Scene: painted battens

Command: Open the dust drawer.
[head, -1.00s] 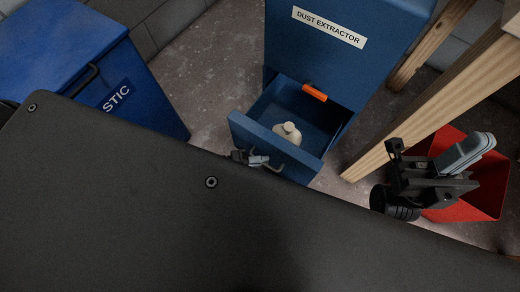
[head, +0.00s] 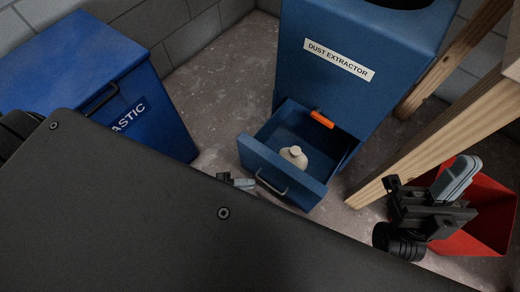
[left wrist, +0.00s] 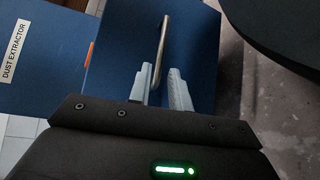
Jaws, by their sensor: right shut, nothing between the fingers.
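The blue dust extractor (head: 345,90) stands at the back, with its dust drawer (head: 283,170) pulled out towards me. A pale, knobbed object (head: 294,156) lies inside the drawer. The drawer's metal handle (head: 270,184) is on its front; the handle also shows in the left wrist view (left wrist: 162,40). My left gripper (head: 240,183) is just left of the handle and apart from it. In the left wrist view its fingers (left wrist: 161,85) are apart and empty, with the bar beyond their tips. My right gripper (head: 457,178) is shut and empty, in front of the red bin.
An orange piece (head: 321,119) sits on the extractor above the drawer. A blue lidded bin (head: 110,75) stands at the left. Bare concrete floor (head: 225,90) lies between the blue bin and extractor.

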